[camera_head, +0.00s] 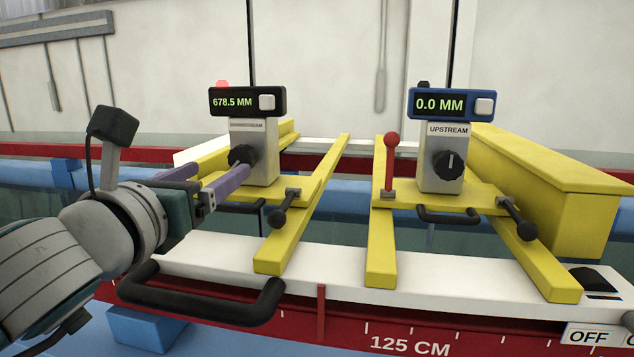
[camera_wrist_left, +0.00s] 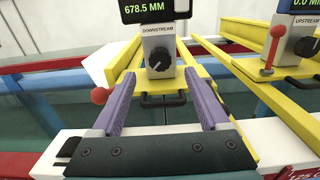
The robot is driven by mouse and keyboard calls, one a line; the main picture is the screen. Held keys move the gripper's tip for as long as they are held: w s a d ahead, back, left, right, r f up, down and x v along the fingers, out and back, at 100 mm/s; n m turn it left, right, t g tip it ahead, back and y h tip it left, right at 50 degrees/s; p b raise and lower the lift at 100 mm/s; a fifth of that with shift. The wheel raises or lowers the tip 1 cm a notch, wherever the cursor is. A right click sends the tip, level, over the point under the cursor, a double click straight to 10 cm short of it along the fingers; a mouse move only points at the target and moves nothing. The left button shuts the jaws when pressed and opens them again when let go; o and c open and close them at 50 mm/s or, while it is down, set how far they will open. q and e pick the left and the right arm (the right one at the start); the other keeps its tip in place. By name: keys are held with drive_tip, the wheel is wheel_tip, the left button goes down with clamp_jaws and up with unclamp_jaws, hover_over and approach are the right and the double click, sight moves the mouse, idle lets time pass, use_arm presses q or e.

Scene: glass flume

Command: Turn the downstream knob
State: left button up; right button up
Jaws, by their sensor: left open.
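The downstream knob (camera_head: 243,157) is a round black dial on the grey downstream box (camera_head: 262,173), under a black display reading 678.5 MM (camera_head: 232,102). In the left wrist view the knob (camera_wrist_left: 158,59) shows a light pointer line and lies just beyond the fingertips, between their lines. My left gripper (camera_head: 222,170) is open, with two purple fingers pointing at the knob; its right finger in the head view overlaps the knob's lower edge. Whether a finger touches the knob I cannot tell. The fingers also show in the left wrist view (camera_wrist_left: 161,76). My right gripper is out of view.
The upstream box (camera_head: 441,182) with its own knob (camera_head: 448,165) and a 0.0 MM display (camera_head: 437,104) stands to the right. A red-ball lever (camera_head: 391,141) stands between the boxes. Yellow rails, black handles (camera_head: 205,300) and small black-ended levers (camera_head: 277,218) surround the work area.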

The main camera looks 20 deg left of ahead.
sight(240, 160)
use_arm(q)
drive_tip(key=shift+b+v, duration=0.3)
drive_tip(key=shift+v, duration=1.1)
idle(1.5)
drive_tip(key=m+p, duration=0.1)
drive_tip(key=m, duration=0.2)
drive_tip(key=m+p, duration=0.2)
drive_tip(key=m, duration=0.1)
drive_tip(key=m+p, duration=0.2)
drive_tip(key=m, duration=0.2)
drive_tip(key=shift+w+r, duration=0.25)
drive_tip(key=shift+w, duration=0.05)
drive_tip(key=shift+w+f+m+p, duration=0.2)
drive_tip(key=shift+m+p, duration=0.15)
drive_tip(key=shift+m, duration=0.55)
drive_tip(key=shift+w+f, duration=0.1)
drive_tip(key=shift+w, duration=0.15)
drive_tip(key=x, duration=0.9)
drive_tip(key=shift+a+f+b, duration=0.1)
drive_tip(key=shift+b, duration=0.3)
